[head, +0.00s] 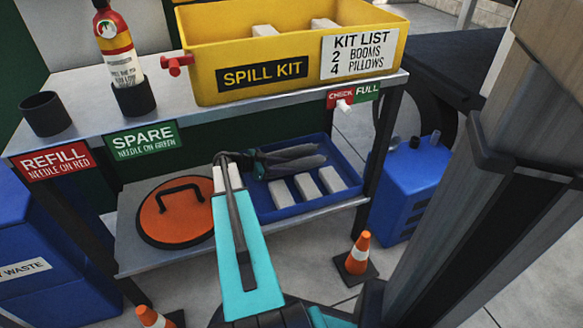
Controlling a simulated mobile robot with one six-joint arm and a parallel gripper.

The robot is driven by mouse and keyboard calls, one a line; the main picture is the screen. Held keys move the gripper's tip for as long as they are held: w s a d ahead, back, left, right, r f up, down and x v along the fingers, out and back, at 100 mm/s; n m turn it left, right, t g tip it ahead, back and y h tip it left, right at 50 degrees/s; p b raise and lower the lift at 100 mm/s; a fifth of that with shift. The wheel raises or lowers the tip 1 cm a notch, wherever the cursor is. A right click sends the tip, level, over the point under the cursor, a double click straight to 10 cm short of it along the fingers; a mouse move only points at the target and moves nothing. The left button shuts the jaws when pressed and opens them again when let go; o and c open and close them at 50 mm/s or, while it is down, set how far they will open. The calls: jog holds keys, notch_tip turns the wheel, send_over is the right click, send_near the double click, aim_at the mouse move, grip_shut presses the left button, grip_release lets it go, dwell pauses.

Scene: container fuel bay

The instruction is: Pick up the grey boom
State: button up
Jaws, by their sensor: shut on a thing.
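The grey boom (303,162) is a long, dark grey roll at the back of the blue tray (297,208) on the lower shelf. My gripper (268,163) reaches in from the left and is shut on the boom's left end. The jaws and wrist hide that end. A second grey length shows close beside it, and I cannot clearly tell the two apart. I cannot tell whether the held boom touches the tray floor. The yellow spill kit bin (290,50) stands on the upper shelf, with a kit list reading 2 booms and 4 pillows.
Three pale pillows (306,188) lie in the tray's front. An orange lid (176,211) lies left of it. The upper shelf (188,112) overhangs the tray, holding an extinguisher (118,45) in a cup. A traffic cone (358,254) and blue can (410,190) stand right.

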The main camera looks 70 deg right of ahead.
aim_at(286, 165)
jog(key=shift+r, duration=0.15)
jog(key=shift+s+a+r+p, duration=0.1)
jog(key=shift+a+r+p, duration=0.05)
jog(key=shift+r+p, duration=0.3)
notch_tip(286, 165, up, 11)
jog(key=p, duration=0.4)
jog(key=s+a+p, duration=0.4)
jog(key=s+a, duration=0.5)
jog(key=a, duration=0.2)
jog(key=shift+s+a, duration=0.15)
jog(key=s+a+p, duration=0.1)
jog(key=p, duration=0.2)
jog(key=s+a+p, duration=0.1)
jog(key=p, duration=0.2)
jog(key=s+a+p, duration=0.1)
jog(key=a+p, duration=0.1)
jog(key=p, duration=0.1)
jog(key=shift+f, duration=0.3)
jog(key=shift+s, duration=0.1)
dwell(0.5)
